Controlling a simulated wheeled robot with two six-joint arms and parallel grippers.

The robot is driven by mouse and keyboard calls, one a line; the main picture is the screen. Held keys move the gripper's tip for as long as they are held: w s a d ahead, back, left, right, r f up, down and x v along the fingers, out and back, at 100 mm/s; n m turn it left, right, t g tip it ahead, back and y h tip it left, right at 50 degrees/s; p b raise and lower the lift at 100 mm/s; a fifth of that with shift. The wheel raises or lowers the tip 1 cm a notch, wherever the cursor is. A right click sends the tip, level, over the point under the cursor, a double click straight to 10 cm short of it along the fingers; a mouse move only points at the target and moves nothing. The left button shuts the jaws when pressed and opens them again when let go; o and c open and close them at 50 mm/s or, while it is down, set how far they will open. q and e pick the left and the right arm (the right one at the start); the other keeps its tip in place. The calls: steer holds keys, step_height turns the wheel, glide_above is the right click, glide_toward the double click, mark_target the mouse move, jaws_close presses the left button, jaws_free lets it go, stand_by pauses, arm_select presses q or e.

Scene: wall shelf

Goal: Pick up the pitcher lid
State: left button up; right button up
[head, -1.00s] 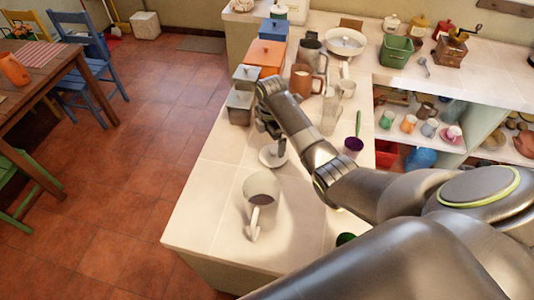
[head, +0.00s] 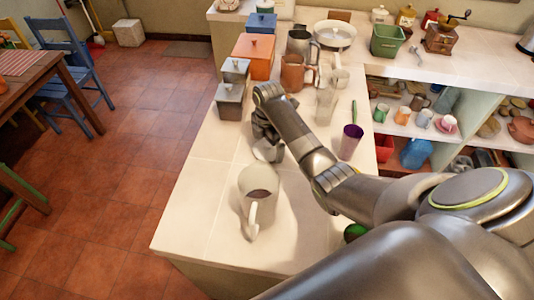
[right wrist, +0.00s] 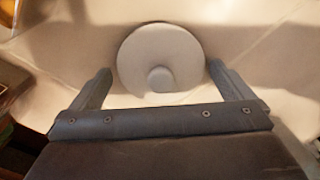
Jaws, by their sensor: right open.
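The pitcher lid is a pale round disc with a small knob. In the right wrist view the lid (right wrist: 160,48) lies flat on the counter, with its knob toward me. In the head view the lid (head: 270,155) is partly hidden by my right gripper. My right gripper (right wrist: 160,70) is open and empty, with its fingertips on either side of the lid's near part; I cannot tell whether they touch it. In the head view the right gripper (head: 266,142) is just over the lid. A white pitcher (head: 258,180) stands open in front of it. My left gripper is out of view.
Lidded canisters, including an orange one (head: 254,55) and a grey one (head: 229,101), line the counter's left edge behind. A brown mug (head: 293,74), glasses (head: 327,105) and a purple cup (head: 351,141) stand nearby. Bare counter (head: 200,200) lies left of the pitcher.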

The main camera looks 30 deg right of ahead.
steer(key=shift+s, duration=0.1)
steer(key=shift+c, duration=1.1)
steer(key=c, duration=0.5)
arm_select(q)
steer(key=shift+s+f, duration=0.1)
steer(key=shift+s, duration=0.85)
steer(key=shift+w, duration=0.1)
